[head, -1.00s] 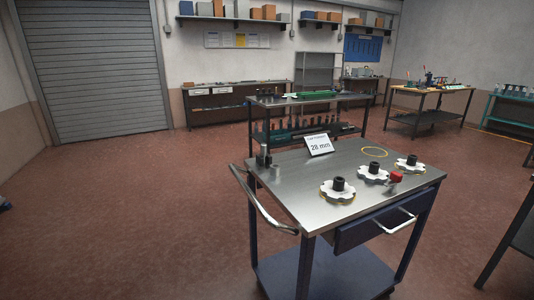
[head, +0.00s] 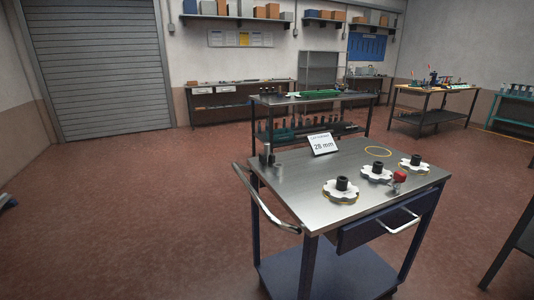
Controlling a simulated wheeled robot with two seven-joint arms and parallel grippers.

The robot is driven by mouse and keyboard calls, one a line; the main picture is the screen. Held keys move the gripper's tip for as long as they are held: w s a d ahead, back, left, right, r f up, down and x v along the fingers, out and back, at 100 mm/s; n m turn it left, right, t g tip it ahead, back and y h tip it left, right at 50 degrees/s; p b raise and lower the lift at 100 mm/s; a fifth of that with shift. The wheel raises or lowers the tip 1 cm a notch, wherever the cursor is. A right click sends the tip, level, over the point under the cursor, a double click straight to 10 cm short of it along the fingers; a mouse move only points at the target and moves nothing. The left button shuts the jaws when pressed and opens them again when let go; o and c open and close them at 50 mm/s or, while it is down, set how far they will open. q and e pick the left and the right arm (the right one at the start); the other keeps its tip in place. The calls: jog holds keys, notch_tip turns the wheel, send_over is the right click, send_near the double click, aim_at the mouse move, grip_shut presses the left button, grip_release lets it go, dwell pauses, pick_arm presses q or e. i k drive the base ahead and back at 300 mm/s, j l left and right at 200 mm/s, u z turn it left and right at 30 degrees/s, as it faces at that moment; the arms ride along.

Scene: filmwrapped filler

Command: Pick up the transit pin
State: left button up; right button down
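A small red-topped part (head: 400,177), which looks like the transit pin, stands on the near right of the steel cart top (head: 300,200). Its lower part is small and grey, and I cannot make out its details. It is beside a white lobed disc with a black hub (head: 376,172). A second such disc (head: 416,163) is behind it to the right, and a third (head: 341,190) is to the left. Neither of my grippers can be made out in the head view.
A "28 mm" card (head: 322,144), a yellow ring (head: 377,151) and small metal cylinders (head: 267,155) are on the cart. A push handle (head: 262,200) juts out left; a drawer (head: 380,227) is in front. Open floor (head: 130,220) lies left.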

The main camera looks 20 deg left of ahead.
aim_at(266, 145)
jog(key=i+j+z, duration=0.1)
jog(key=z, duration=0.6)
jog(key=i+j+z, duration=0.2)
jog(key=j+z, duration=0.3)
jog(key=j, duration=0.4)
jog(key=j+z, duration=0.5)
jog(key=j, duration=0.45)
jog(key=i, duration=0.05)
